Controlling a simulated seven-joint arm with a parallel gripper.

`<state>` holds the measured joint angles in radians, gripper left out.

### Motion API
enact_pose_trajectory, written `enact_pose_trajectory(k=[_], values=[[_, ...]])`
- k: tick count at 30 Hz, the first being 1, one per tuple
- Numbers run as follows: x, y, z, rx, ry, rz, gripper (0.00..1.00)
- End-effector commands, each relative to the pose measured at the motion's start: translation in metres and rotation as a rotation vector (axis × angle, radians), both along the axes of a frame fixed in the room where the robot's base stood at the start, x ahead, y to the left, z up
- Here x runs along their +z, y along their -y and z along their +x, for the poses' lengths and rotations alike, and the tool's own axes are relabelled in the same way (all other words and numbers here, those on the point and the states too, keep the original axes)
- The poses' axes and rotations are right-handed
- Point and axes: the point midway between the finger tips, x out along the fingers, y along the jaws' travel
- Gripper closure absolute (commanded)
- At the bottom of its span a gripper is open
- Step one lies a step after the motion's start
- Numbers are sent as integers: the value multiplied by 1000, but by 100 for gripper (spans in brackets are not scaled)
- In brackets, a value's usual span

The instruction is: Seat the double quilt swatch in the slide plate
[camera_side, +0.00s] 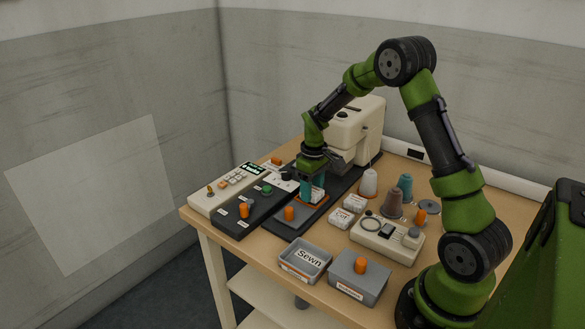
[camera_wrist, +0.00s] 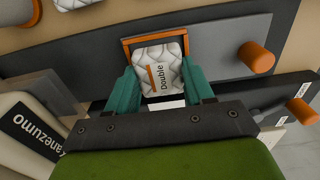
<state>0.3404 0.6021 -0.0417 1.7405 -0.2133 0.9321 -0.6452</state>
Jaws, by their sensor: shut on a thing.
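The double quilt swatch (camera_wrist: 172,76) is a white quilted piece with an orange stripe and the word "Double". It sits between the two teal fingers of my gripper (camera_wrist: 160,88), which is shut on it. In the side view my gripper (camera_side: 312,190) points down, low over the dark machine bed. An orange-rimmed frame (camera_wrist: 126,44) surrounds the far part of the swatch in the wrist view. I cannot tell whether the swatch rests in it or hovers just above. A grey plate with an orange knob (camera_wrist: 256,57) lies beside the frame; the knob also shows in the side view (camera_side: 289,213).
A cream sewing machine (camera_side: 352,130) stands behind my gripper. Two white swatches (camera_side: 354,203) (camera_side: 341,217) lie to the right, near thread spools (camera_side: 392,204). A cream control box (camera_side: 386,241), a "Sewn" bin (camera_side: 303,261) and a lidded grey box (camera_side: 358,277) stand in front.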

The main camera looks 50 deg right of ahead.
Motion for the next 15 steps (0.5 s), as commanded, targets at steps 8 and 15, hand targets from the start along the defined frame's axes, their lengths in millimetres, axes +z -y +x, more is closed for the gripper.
enact_pose_trajectory(k=[8,15], values=[[-1,0,0,-1,0,0,77],[-1,0,0,0,0,0,22]])
